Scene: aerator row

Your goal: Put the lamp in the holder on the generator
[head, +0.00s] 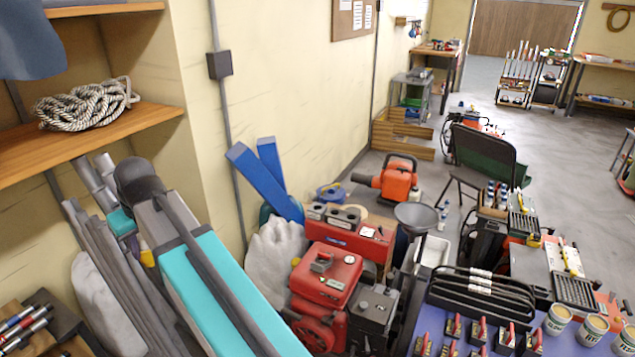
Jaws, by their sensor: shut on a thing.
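A red engine-driven machine (326,275), which looks like the generator, stands on the floor at the lower middle of the head view. Right behind it is a red box-shaped unit (362,238) with round openings in a grey top piece (340,213); I cannot tell whether this is the holder. I cannot make out the lamp. My teal and grey arm link crosses the lower left, and my gripper is not in view.
A table (440,322) with black hoses, small red-handled tools and cans (559,318) fills the lower right. A dark funnel-shaped thing (417,214) stands beside the machines. Blue beams (262,180) lean on the wall. A shelf (95,140) with rope juts out at left.

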